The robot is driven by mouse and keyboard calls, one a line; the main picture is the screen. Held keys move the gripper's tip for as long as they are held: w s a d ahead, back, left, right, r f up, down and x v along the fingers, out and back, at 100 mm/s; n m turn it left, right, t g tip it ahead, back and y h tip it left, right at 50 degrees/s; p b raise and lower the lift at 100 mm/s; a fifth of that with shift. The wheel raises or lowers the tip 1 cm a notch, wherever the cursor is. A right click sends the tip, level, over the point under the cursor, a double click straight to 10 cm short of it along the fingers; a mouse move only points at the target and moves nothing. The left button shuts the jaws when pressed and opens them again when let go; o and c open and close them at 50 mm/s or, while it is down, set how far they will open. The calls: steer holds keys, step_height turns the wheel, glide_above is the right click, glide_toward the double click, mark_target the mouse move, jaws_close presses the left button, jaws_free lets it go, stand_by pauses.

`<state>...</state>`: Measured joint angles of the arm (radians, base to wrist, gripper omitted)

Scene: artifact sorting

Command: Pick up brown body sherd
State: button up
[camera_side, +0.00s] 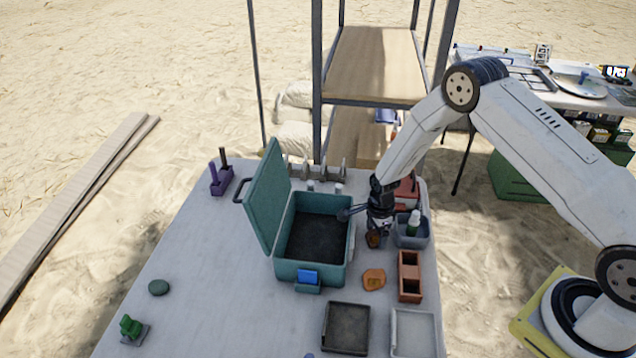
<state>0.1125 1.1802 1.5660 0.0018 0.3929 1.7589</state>
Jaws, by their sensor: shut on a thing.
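My gripper (376,231) points down over the right part of the table, between the teal case and a grey-blue bin. It is shut on a small brown piece, which looks like the brown body sherd (373,240). The sherd shows just below the fingers. I cannot tell whether it touches the tabletop. The fingers are small and partly hidden in this view.
The open teal case (315,272) with a dark lining stands left of my gripper. The grey-blue bin (411,241) holding a green bottle is close on the right. An orange piece (374,279), a brick-red divided box (409,277) and a dark tray (346,328) lie nearer the front.

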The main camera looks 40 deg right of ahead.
steer(key=shift+r, duration=0.65)
steer(key=s+a+r, duration=0.1)
steer(key=s+r, duration=1)
steer(key=s, duration=0.3)
steer(key=shift+a+r, duration=0.15)
steer(key=shift+w, duration=0.15)
steer(key=w+a, duration=0.3)
steer(key=w, duration=0.8)
steer(key=w+a+f+m, duration=0.1)
steer(key=w+a, duration=0.3)
steer(key=w, duration=0.8)
steer(key=shift+w+f, duration=0.15)
steer(key=shift+f, duration=0.1)
